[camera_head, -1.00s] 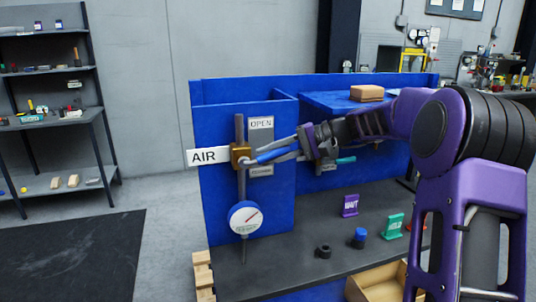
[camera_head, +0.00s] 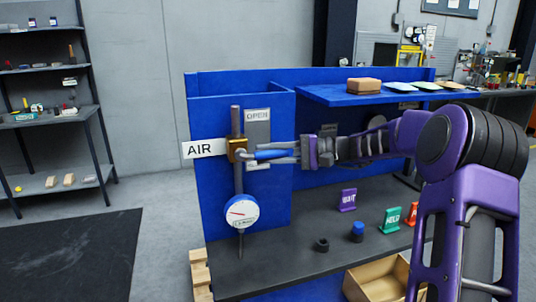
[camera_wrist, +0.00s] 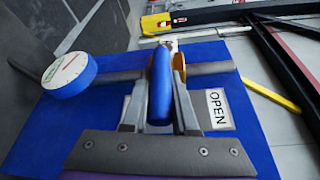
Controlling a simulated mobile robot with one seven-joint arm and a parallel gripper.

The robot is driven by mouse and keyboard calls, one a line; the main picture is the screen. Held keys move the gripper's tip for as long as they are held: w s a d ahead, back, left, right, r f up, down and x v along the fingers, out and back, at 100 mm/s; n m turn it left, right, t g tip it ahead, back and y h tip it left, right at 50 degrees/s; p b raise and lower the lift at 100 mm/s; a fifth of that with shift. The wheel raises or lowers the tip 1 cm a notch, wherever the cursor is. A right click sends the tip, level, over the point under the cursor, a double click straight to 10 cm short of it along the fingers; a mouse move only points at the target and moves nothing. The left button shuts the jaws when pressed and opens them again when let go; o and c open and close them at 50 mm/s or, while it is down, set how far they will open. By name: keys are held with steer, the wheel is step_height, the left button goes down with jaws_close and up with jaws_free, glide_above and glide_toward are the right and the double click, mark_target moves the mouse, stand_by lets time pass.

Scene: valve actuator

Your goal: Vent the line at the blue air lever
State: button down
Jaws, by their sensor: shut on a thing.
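The blue air lever (camera_head: 270,155) sticks out to the right of a brass valve body (camera_head: 237,149) on a grey vertical pipe, about level. My gripper (camera_head: 284,152) is shut on the lever from the right. In the wrist view the blue lever (camera_wrist: 160,85) lies between the two fingers, pointing away toward the brass body (camera_wrist: 179,66). An OPEN plate (camera_head: 257,116) is just above the lever; the plate's lower part is partly hidden. The round gauge (camera_head: 241,212) hangs below the valve, its red needle pointing left. An AIR sign (camera_head: 204,149) is left of the valve.
A blue panel and a dark bench hold purple WAIT (camera_head: 348,200) and green HOLD (camera_head: 392,219) signs, a black ring (camera_head: 321,244) and a blue-capped knob (camera_head: 357,232). A blue shelf (camera_head: 340,96) above my arm carries a brown box (camera_head: 364,86) and several dishes.

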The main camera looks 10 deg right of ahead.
steer(key=c, duration=0.7)
jaws_free()
steer(key=v, duration=1.7)
steer(key=shift+d+f+p, duration=0.15)
steer(key=shift+d+p, duration=0.1)
steer(key=shift+p, duration=0.15)
